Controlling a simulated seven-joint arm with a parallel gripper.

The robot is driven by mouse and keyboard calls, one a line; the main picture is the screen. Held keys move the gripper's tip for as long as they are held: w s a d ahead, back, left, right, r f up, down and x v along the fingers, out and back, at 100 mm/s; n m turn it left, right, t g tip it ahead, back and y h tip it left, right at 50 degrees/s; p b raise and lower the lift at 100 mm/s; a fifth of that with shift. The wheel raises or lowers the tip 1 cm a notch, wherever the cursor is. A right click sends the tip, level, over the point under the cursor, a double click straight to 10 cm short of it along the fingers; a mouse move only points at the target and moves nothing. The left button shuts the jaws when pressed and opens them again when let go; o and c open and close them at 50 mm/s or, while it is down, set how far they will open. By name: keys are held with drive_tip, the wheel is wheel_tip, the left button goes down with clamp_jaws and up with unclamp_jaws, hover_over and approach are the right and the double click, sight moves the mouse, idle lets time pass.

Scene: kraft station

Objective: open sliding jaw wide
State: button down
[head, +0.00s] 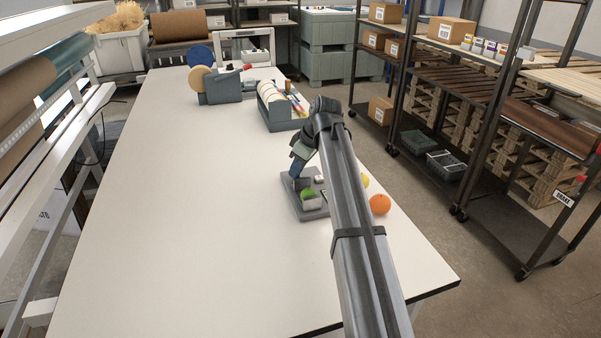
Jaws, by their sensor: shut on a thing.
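A grey fixture (314,214) with a flat base sits on the table, right of the middle. A small green item (308,194) shows on it, beside a light grey block (311,203). My gripper (297,179) is at the fixture's left rear corner, pointing down and shut on a part there that looks like the sliding jaw. The fingertips are small and dark, so the exact grip is hard to see. My arm hides the right side of the fixture, and how far the jaw stands open cannot be told.
An orange ball-like fruit (380,204) and a partly hidden yellow item (365,181) lie right of my arm, near the table's right edge. The white table (190,220) is clear to the left.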

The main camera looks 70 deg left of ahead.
drive_tip(key=shift+a, duration=1.1)
drive_tip(key=c, duration=1.1)
unclamp_jaws()
drive_tip(key=v, duration=1.3)
drive_tip(key=shift+r, duration=0.4)
drive_tip(key=shift+w+d, duration=0.1)
drive_tip(key=shift+w, duration=0.05)
